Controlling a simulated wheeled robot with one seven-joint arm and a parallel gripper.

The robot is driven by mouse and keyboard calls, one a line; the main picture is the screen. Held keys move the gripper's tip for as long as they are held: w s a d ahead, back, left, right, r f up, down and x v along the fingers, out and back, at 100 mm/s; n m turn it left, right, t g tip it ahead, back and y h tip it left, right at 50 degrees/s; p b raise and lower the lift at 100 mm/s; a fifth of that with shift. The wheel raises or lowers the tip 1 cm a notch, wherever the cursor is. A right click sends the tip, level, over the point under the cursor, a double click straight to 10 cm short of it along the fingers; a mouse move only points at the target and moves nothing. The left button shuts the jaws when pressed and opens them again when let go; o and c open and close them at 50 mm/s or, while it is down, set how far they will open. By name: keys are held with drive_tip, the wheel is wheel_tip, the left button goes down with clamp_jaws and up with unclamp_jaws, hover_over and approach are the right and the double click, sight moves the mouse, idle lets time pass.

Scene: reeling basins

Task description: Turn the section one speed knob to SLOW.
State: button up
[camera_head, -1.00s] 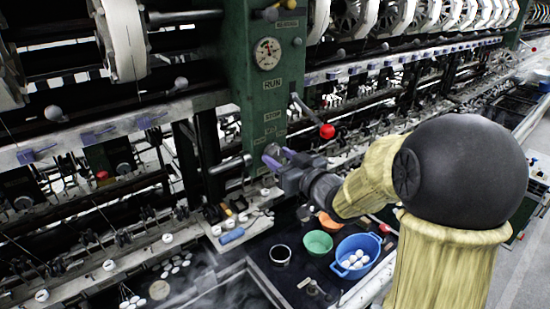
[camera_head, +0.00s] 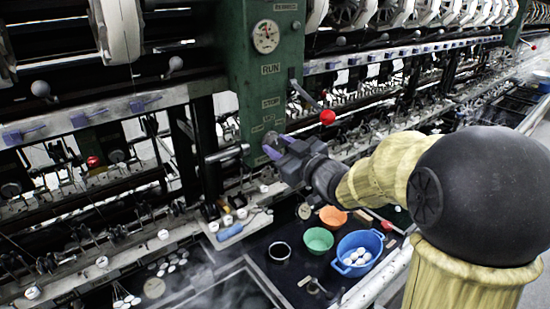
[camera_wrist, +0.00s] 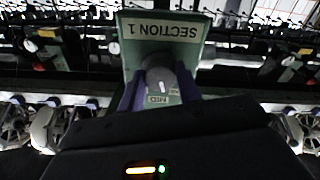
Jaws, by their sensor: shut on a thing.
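The section one speed knob (camera_wrist: 161,79) is a grey round knob with a pale pointer mark, on a green panel under an upside-down "SECTION 1" plate (camera_wrist: 161,30). A "MED" label (camera_wrist: 158,99) shows just below the knob in the wrist view, and the pale mark is on the side toward it. My gripper (camera_wrist: 160,88) has its purple fingers on either side of the knob, shut on it. In the head view my gripper (camera_head: 270,146) is at the lower part of the green column (camera_head: 232,60), and its fingers partly hide the knob. The SLOW label is not readable.
A red-balled lever (camera_head: 328,117) sticks out above and right of my gripper. Below are a blue basin (camera_head: 345,262) with white cocoons, a green bowl (camera_head: 319,240), an orange bowl (camera_head: 333,217) and a dark cup (camera_head: 280,252). RUN and STOP labels mark the column.

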drive_tip(key=n+b, duration=0.4)
drive_tip(key=shift+f+b, duration=0.1)
drive_tip(key=shift+b, duration=0.2)
drive_tip(key=shift+n+b, duration=0.75)
drive_tip(key=shift+n, duration=0.15)
drive_tip(key=shift+r, duration=0.25)
drive_tip(key=o, duration=1)
drive_tip(key=shift+w+a+f, duration=0.1)
drive_tip(key=shift+a, duration=0.05)
drive_tip(key=shift+d, duration=0.2)
